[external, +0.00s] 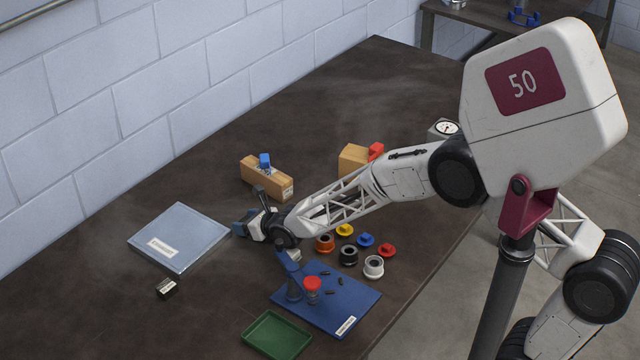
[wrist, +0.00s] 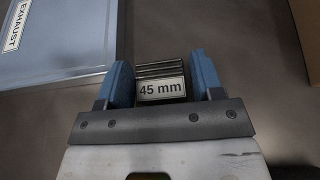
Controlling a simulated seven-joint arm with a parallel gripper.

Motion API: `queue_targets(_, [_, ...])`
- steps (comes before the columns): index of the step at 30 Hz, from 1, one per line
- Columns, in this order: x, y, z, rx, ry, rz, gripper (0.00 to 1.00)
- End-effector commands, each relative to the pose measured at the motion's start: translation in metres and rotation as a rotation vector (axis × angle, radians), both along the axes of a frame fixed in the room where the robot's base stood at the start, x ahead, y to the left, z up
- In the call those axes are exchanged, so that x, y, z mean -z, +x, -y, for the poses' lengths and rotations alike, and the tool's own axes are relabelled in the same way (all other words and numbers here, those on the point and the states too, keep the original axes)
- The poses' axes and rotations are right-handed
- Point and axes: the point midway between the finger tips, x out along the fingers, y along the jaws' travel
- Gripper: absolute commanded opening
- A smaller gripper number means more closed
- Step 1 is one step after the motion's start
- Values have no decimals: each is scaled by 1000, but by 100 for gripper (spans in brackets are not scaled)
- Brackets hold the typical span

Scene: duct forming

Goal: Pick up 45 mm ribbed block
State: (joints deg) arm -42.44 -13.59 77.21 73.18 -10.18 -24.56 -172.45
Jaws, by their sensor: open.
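The 45 mm ribbed block (wrist: 160,70) shows in the wrist view as a dark block with ridges across it and a pale "45 mm" label facing me. It sits between the two blue fingers of my gripper (wrist: 161,78), which is open, with a narrow gap on each side. In the external view my gripper (external: 243,228) is low over the table beside the right corner of the blue-grey panel. I cannot make out the 45 mm block there; the gripper seems to hide it.
The blue-grey panel (external: 195,228), labelled EXHAUST in the wrist view (wrist: 60,45), lies left of my gripper. A small dark labelled block (external: 167,288) lies in front of it. A wooden block (external: 266,178) stands behind; a blue board (external: 350,310) and green tray (external: 275,336) lie in front.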

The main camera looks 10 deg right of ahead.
Motion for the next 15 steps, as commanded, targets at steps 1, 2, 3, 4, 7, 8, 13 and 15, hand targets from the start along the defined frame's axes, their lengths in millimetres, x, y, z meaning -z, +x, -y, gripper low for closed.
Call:
queue_targets(1, [0,0,0,0,0,0,61])
queue_targets(2, [0,0,0,0,0,0,61])
queue_targets(3, [0,0,0,0,0,0,61])
queue_targets(4, [0,0,0,0,0,0,61])
queue_targets(7, [0,0,0,0,0,0,61])
queue_targets(8, [0,0,0,0,0,0,61])
queue_targets(13, [0,0,0,0,0,0,61])
queue_targets(15, [0,0,0,0,0,0,61])
